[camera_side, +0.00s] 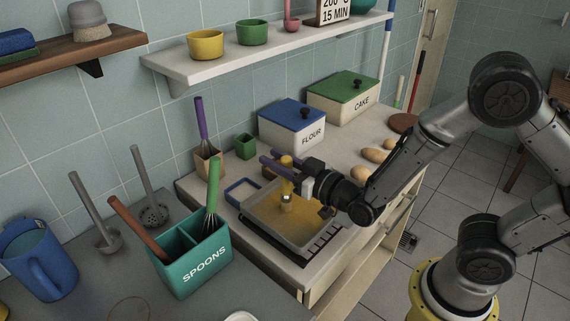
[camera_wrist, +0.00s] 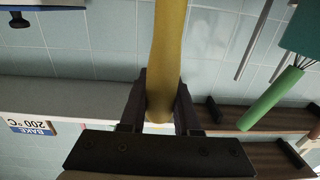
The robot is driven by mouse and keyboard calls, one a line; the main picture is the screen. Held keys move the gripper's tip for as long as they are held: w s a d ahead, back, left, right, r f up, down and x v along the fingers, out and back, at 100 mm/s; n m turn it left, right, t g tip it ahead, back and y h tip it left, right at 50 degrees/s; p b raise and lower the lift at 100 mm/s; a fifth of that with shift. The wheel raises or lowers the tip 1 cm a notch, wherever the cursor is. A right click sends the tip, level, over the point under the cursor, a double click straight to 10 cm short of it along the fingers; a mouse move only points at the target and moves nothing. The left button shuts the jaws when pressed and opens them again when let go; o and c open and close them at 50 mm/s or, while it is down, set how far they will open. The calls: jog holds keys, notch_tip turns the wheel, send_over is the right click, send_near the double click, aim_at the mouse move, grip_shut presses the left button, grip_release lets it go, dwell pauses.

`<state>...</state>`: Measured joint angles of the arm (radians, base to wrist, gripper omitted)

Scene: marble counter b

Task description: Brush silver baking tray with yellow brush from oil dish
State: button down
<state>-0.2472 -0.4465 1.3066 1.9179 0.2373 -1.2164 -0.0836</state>
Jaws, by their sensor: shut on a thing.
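My gripper (camera_side: 287,166) is over the baking tray and shut on the yellow brush (camera_side: 286,188). The brush points down, with its lower end at or just above the tray floor; I cannot tell whether it touches. In the wrist view, the yellow brush handle (camera_wrist: 168,50) runs between the two dark fingers of my gripper (camera_wrist: 161,95). The silver baking tray (camera_side: 262,233) lies on the pale counter, its floor largely covered in yellow-brown colour. A small blue-rimmed dish (camera_side: 231,190), perhaps the oil dish, sits at the tray's left; its contents are unclear.
A teal SPOONS holder (camera_side: 196,262) with utensils stands at the front left. Behind are a FLOUR box (camera_side: 292,129), a CAKE box (camera_side: 343,101), a small green cup (camera_side: 246,146) and a whisk holder (camera_side: 208,164). Several potato-like items (camera_side: 373,155) lie right. A shelf (camera_side: 215,64) hangs above.

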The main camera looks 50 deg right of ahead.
jog(key=shift+w, duration=2.7)
jog(key=shift+s+a, duration=1.45)
jog(key=shift+s, duration=5.85)
jog(key=shift+w, duration=7.45)
notch_tip(320, 180, up, 8)
jog(key=shift+s+r, duration=0.1)
jog(key=shift+r, duration=0.05)
